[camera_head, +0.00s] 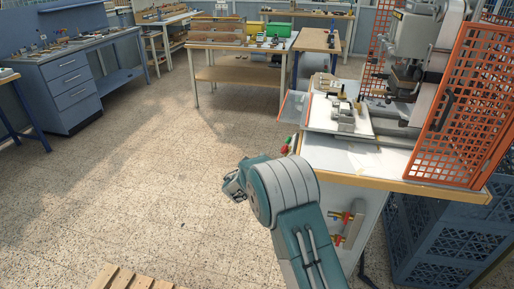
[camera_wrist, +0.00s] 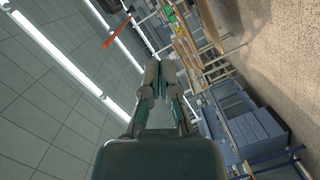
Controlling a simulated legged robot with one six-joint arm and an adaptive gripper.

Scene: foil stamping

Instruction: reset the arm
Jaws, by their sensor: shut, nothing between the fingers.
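In the wrist view, my gripper (camera_wrist: 161,64) points into the open room, with its two fingers close together. It is shut and nothing shows between the fingers. In the head view, my teal and grey arm rises from the bottom edge and bends at a large rounded joint in front of the machine bench. My fingertips cannot be made out in the head view. The wrist picture is tilted, with the ceiling and its light strips at left and the floor at right.
A blue drawer cabinet (camera_head: 72,92) is at far left, a worktable (camera_head: 233,76) behind. A wooden pallet (camera_head: 128,279) lies at bottom; the floor between is clear.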

